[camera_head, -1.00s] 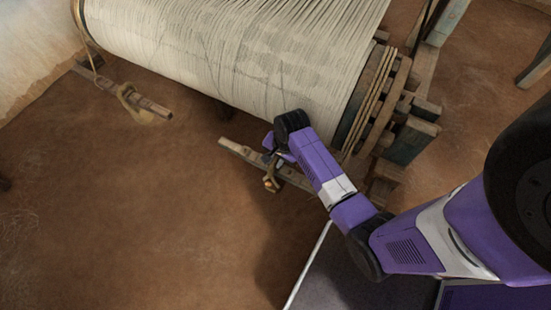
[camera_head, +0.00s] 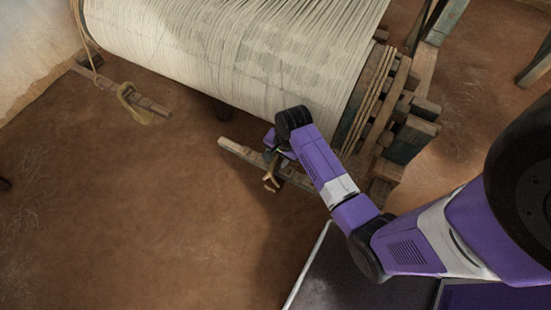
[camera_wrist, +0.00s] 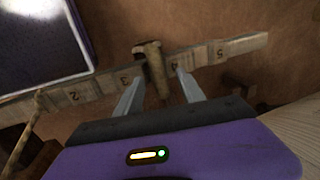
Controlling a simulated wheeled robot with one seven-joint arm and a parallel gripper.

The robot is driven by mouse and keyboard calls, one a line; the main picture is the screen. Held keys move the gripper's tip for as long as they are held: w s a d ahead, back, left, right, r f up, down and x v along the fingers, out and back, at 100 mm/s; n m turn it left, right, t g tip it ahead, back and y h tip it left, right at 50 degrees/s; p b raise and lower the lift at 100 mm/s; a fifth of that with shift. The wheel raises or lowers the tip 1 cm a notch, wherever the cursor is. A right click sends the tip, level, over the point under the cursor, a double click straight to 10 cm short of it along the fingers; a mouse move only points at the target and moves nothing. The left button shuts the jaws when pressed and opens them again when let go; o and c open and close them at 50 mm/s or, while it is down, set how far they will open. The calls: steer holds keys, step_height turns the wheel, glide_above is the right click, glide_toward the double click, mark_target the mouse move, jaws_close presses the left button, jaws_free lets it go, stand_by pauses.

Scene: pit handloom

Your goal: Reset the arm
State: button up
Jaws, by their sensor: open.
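My gripper (camera_wrist: 157,87) is open in the wrist view, its two grey fingers apart. A wooden peg-like piece (camera_wrist: 153,66) stands at a numbered wooden bar (camera_wrist: 103,84), between the marks 3 and 4, and appears between or just beyond my fingertips; I cannot tell whether they touch it. In the head view my purple arm reaches down beside the loom's cloth roll, and the gripper is mostly hidden by the wrist. The bar (camera_head: 236,151) shows there, with the brown peg piece (camera_head: 271,182) near my gripper.
The large roll of pale warp threads (camera_head: 230,50) lies just above my wrist. Its wooden end frame (camera_head: 405,125) stands right of my forearm. Another wooden bar with a yellowish loop (camera_head: 132,100) is at the left. The brown floor at lower left is clear.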

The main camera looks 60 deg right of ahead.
steer(key=r, duration=0.4)
steer(key=s+r, duration=0.1)
steer(key=r, duration=0.1)
steer(key=shift+f, duration=0.1)
steer(key=s+a+r+n+t+h, duration=0.2)
steer(key=s+a+n+t, duration=0.3)
steer(key=s+a+n, duration=0.4)
steer(key=s+a+r+n+t, duration=0.2)
steer(key=a+r+n, duration=0.1)
steer(key=r, duration=0.5)
steer(key=s+a+r+n+t+y, duration=0.1)
steer(key=s+a+r+n+t, duration=0.1)
steer(key=r, duration=0.6)
steer(key=s+a+r+n+t+y, duration=0.1)
steer(key=s+a+r+n+t, duration=0.2)
steer(key=r, duration=0.4)
steer(key=shift+s+a+r+n+t, duration=0.35)
steer(key=shift+s+a, duration=0.2)
steer(key=shift+a, duration=0.35)
